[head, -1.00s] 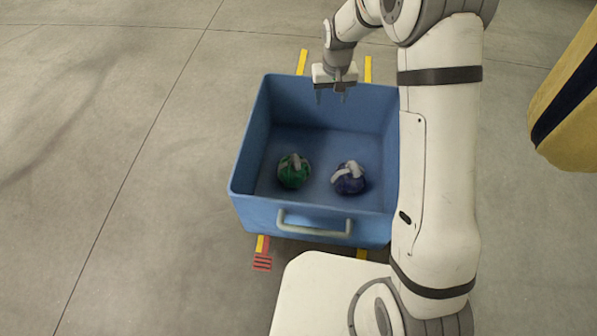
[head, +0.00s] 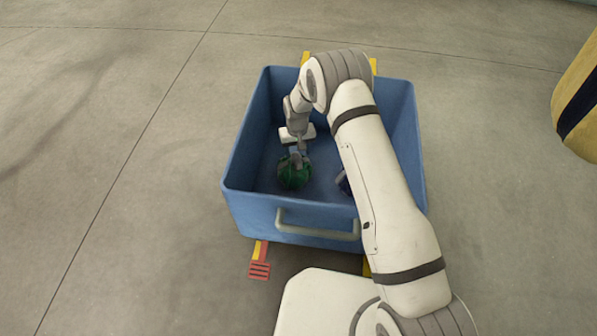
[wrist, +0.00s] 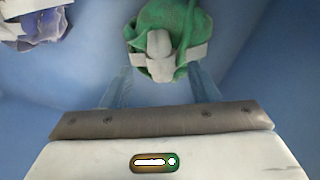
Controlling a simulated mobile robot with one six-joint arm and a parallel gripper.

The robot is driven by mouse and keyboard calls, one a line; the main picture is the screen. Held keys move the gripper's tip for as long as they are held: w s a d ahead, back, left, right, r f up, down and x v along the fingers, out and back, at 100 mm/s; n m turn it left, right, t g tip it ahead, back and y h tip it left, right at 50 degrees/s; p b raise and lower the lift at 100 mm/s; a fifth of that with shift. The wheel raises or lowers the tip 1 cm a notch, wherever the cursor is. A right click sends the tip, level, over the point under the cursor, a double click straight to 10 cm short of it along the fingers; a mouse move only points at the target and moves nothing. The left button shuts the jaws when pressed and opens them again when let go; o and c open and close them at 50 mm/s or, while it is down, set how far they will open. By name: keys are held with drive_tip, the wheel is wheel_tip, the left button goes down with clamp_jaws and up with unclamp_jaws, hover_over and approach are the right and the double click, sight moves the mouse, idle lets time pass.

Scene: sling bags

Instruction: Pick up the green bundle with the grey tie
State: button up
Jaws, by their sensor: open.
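The green bundle (head: 293,177) rests on the floor of the blue bin, in its left half. In the wrist view the green bundle (wrist: 172,22) shows at the top middle, with its grey tie (wrist: 160,50) facing me. My gripper (head: 296,153) is down inside the bin, just above the bundle. In the wrist view my gripper (wrist: 160,88) is open, its two pale fingers either side of the tie's line. I cannot tell whether they touch the bundle.
The blue bin (head: 240,150) has high walls around my gripper and a front handle (head: 318,231). A blue-purple bundle (head: 343,183) lies to the right, partly hidden by my arm; it also shows in the wrist view (wrist: 40,28). A yellow and black object (head: 577,105) stands far right.

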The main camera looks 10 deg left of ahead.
sight(298, 158)
wheel_tip(298, 158, down, 4)
drive_tip(key=shift+r+b, duration=0.1)
drive_tip(key=shift+b, duration=0.5)
drive_tip(key=shift+r, duration=0.1)
drive_tip(key=shift+c, duration=0.5)
clamp_jaws()
